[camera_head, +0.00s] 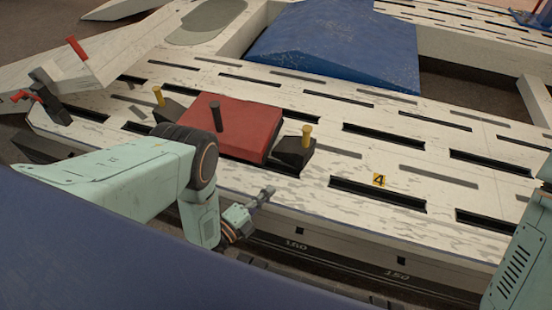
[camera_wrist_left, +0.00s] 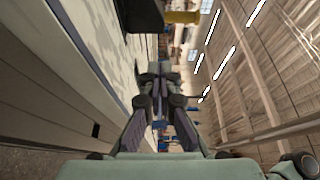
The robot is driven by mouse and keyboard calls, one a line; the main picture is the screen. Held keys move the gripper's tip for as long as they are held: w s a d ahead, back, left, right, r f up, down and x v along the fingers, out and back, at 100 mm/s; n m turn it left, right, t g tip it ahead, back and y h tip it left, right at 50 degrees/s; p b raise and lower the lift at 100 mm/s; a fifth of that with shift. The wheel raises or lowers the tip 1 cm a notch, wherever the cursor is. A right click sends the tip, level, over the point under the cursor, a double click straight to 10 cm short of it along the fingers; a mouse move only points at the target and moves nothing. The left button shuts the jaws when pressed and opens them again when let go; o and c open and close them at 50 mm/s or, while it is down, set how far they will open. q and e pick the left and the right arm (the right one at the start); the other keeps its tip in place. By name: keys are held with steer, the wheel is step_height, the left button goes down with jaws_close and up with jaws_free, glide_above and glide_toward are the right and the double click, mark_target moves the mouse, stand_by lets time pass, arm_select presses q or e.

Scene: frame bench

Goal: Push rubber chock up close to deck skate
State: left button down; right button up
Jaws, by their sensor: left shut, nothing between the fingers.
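A red slab with a dark upright peg, which I take to be the deck skate (camera_head: 245,130), lies on the slotted pale bench. A black block with a yellow peg, which looks like the rubber chock (camera_head: 293,152), sits close by its right end; a gap is hard to judge. A similar black block (camera_head: 172,110) stands at its left end, partly behind my arm. My left gripper (camera_head: 266,193) is shut and empty, in front of the right block near the bench's front edge. In the left wrist view the fingers (camera_wrist_left: 155,70) are together, below a black block (camera_wrist_left: 143,14) and yellow peg (camera_wrist_left: 181,17).
A large blue wedge (camera_head: 340,48) lies behind the slab. A clamp with red handles (camera_head: 48,95) is at the far left.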

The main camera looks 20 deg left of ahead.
arm_select(q)
steer(key=b, duration=0.4)
glide_toward(300, 156)
steer(key=shift+m+h, duration=0.3)
steer(key=shift+m, duration=0.1)
steer(key=d, duration=0.1)
steer(key=w+d, duration=0.1)
steer(key=d, duration=0.2)
steer(key=shift+w+f, duration=0.25)
steer(key=shift+w, duration=0.05)
steer(key=w, duration=0.1)
steer(key=w+a+b, duration=0.1)
steer(key=w, duration=0.1)
steer(key=shift+w, duration=0.1)
steer(key=shift+w+a+r+b, duration=0.15)
steer(key=shift+w+b, duration=0.15)
steer(key=shift+w, duration=0.25)
steer(key=shift+w+a, duration=0.1)
